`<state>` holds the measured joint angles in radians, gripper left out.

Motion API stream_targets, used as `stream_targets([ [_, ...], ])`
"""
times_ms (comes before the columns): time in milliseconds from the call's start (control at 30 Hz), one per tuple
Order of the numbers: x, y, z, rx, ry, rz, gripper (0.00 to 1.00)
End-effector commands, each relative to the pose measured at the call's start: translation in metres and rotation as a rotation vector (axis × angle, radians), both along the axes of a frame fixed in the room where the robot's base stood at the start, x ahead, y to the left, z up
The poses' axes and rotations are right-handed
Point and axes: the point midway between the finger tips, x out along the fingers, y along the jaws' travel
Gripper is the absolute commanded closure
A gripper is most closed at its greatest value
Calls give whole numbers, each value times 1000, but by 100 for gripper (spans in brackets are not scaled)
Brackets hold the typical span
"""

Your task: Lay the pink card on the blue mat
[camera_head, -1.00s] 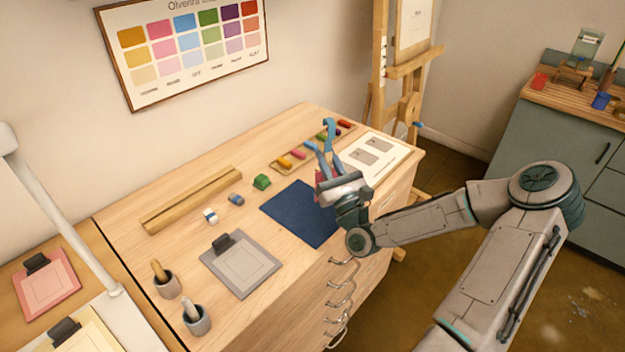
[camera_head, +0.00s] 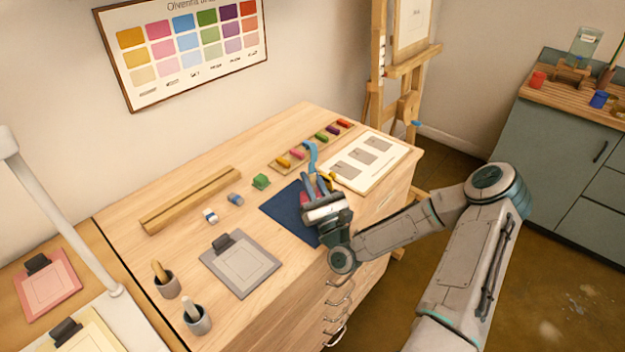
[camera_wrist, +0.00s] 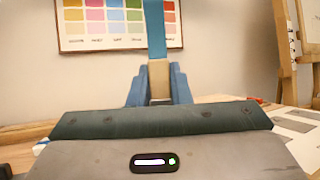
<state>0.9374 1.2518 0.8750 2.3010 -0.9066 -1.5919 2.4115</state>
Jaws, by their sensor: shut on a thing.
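The blue mat (camera_head: 283,207) lies flat on the wooden table, its right part hidden by my gripper. My gripper (camera_head: 316,183) is over the right part of the mat with its blue fingers shut. A small pink-red piece, seemingly the pink card (camera_head: 321,187), shows at the fingers, mostly hidden; I cannot tell if it touches the mat. In the wrist view my fingers (camera_wrist: 159,85) close around a narrow beige part, with a blue strip (camera_wrist: 155,30) rising above it. A larger pink panel with a black clip (camera_head: 48,285) lies far left.
A grey panel with a black clip (camera_head: 240,265) lies left of my gripper. A white board with grey rectangles (camera_head: 370,160) and a tray of coloured sticks (camera_head: 290,160) lie behind. Two cups are at front left.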

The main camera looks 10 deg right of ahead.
Motion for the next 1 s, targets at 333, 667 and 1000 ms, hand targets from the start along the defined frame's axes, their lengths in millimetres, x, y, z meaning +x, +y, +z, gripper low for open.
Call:
stream_targets([
  [333,0,0,-2,0,0,0,61],
  [667,-17,-5,-13,4,4,-2,61],
  [1000,-79,-20,-47,3,3,-2,61],
])
